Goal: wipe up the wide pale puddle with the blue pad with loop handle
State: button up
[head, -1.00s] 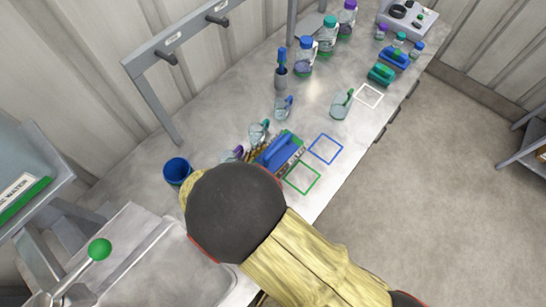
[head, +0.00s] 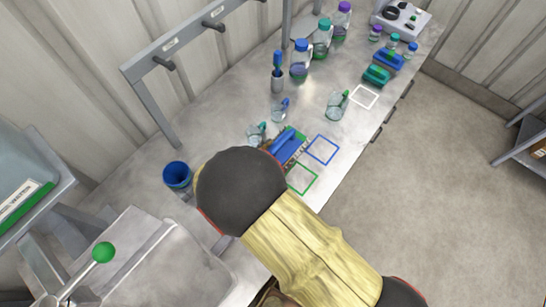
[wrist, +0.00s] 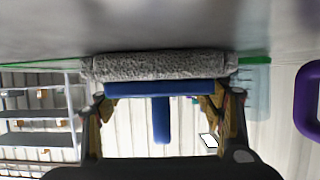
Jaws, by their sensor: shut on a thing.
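The blue pad (wrist: 160,88) has a grey fuzzy face and a blue backing with a blue handle bar. My gripper (wrist: 163,118) is shut on it, with a finger on each side in the wrist view. In the head view, the blue of the pad (head: 288,147) shows just beyond my dark wrist, left of the blue square outline. My arm covers part of it there. The grey face is turned to a grey surface in the wrist view; I cannot tell whether they touch. I cannot make out the edge of a pale puddle.
A blue outline (head: 322,150) and a green outline (head: 303,178) mark the bench beside the pad. A glass beaker (head: 337,106), a small beaker (head: 280,109) and another beaker (head: 256,133) stand close by. A blue cup (head: 177,176) stands left. Capped bottles (head: 300,60) stand farther back.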

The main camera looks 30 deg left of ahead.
aim_at(297, 131)
jog(key=shift+w+d+r+p, duration=0.1)
jog(key=shift+w+d+p, duration=0.1)
jog(key=shift+w, duration=1.75)
jog(key=shift+w+d+f+p, duration=0.1)
jog(key=shift+w+p, duration=0.15)
jog(key=shift+w, duration=1.7)
jog(key=shift+w+d+r+p, duration=0.1)
jog(key=shift+w+d+p, duration=0.1)
jog(key=shift+w, duration=1.75)
jog(key=shift+r, duration=0.1)
jog(key=shift+r+p, duration=2.45)
jog(key=shift+r, duration=0.45)
jog(key=shift+r, duration=0.1)
notch_tip(297, 131, up, 3)
jog(key=p, duration=0.2)
jog(key=shift+p, duration=0.35)
jog(key=shift+s, duration=0.1)
